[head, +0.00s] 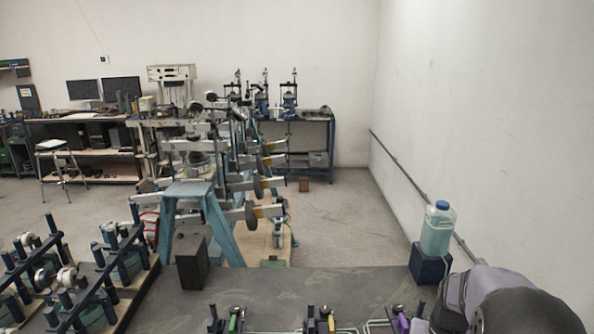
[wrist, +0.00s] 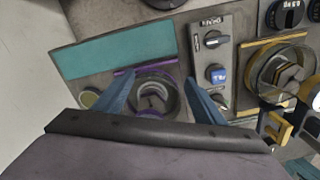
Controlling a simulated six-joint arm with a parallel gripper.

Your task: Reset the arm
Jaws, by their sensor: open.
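In the wrist view my gripper (wrist: 160,80) is open, its two blue fingers spread apart with nothing held. A round dial with a purple surround (wrist: 152,97) lies on a grey panel and shows between the fingers; I cannot tell how far below them it is. In the head view part of my grey and purple arm fills the bottom right corner, and my gripper's fingers do not show there.
The wrist view shows a strip of small knobs (wrist: 215,74), a yellow-ringed dial (wrist: 281,72) and a teal plate (wrist: 118,50). In the head view, lever fixtures (head: 320,320) line the dark table's (head: 300,285) front edge. A bottle (head: 437,232) stands on a dark block (head: 429,264) at right.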

